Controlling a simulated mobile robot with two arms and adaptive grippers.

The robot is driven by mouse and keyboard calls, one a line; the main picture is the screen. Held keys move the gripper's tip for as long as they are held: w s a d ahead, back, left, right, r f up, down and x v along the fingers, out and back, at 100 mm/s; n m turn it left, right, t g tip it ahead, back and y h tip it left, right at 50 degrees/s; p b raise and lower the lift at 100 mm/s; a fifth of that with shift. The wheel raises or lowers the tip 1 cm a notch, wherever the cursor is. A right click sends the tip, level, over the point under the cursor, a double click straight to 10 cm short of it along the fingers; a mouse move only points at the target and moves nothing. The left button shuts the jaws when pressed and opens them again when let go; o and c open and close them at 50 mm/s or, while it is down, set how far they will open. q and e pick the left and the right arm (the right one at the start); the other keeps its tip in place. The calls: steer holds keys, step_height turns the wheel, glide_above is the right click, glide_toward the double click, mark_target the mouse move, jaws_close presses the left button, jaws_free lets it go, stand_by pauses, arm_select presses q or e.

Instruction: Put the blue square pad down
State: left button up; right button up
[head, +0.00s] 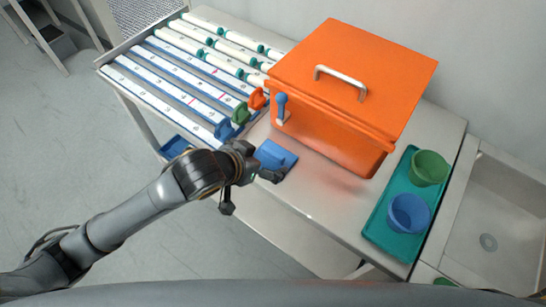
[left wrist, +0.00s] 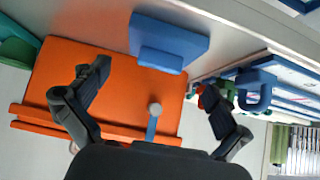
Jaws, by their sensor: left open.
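The blue square pad (head: 279,152) lies on the grey tabletop near its front edge, in front of the orange box (head: 335,90). In the left wrist view the blue square pad (left wrist: 185,37) is at the top centre, with a raised blue block on its face. My left gripper (head: 252,190) is beside the pad at the table's front edge. In the left wrist view its two fingers (left wrist: 155,88) are spread wide, with nothing between them; the pad looks beyond the fingertips and apart from them. The arm hides a little of the pad's near side in the head view.
A teal tray (head: 390,240) with green and blue cups is right, beside a sink (head: 505,215).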

mark_target(271, 156)
arm_select(q)
steer(key=shift+p+x, duration=0.4)
steer(key=shift+x, duration=2.7)
steer(key=shift+w+r, duration=0.1)
steer(key=shift+r, duration=0.05)
steer(key=shift+c, duration=0.4)
steer(key=c, duration=0.9)
steer(key=shift+o, duration=0.2)
